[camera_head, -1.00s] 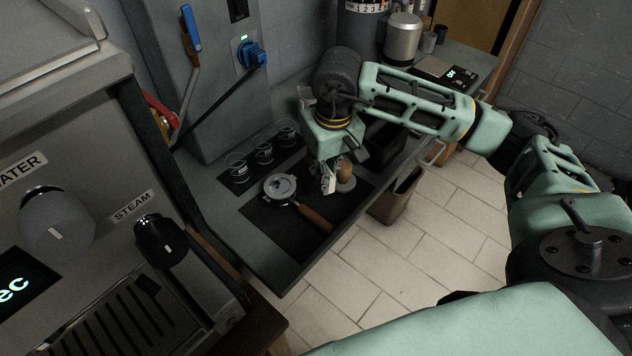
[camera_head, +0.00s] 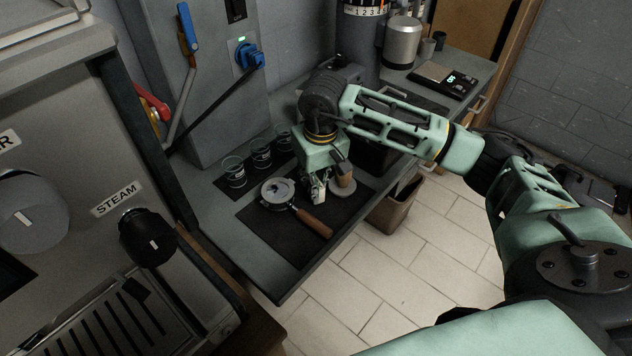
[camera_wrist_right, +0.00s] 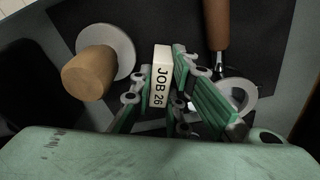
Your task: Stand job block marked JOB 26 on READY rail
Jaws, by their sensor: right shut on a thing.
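My right gripper (camera_head: 318,190) is low over the dark mat on the counter, between the portafilter and the tamper. In the right wrist view its fingers (camera_wrist_right: 158,92) are shut on a small white block (camera_wrist_right: 162,75) with "JOB 26" in black on its face. In the head view the block is too small to read. I cannot tell whether the block touches the mat. I cannot make out the READY rail in either view. My left gripper is not in view.
A portafilter (camera_head: 312,221) lies on the mat (camera_head: 275,232), left of the gripper. A wooden-handled tamper (camera_head: 346,175) stands close on the right. Several glasses (camera_head: 261,152) line the back. A scale (camera_head: 447,77) and grinder (camera_head: 360,45) are behind; a bin (camera_head: 392,210) is below the counter edge.

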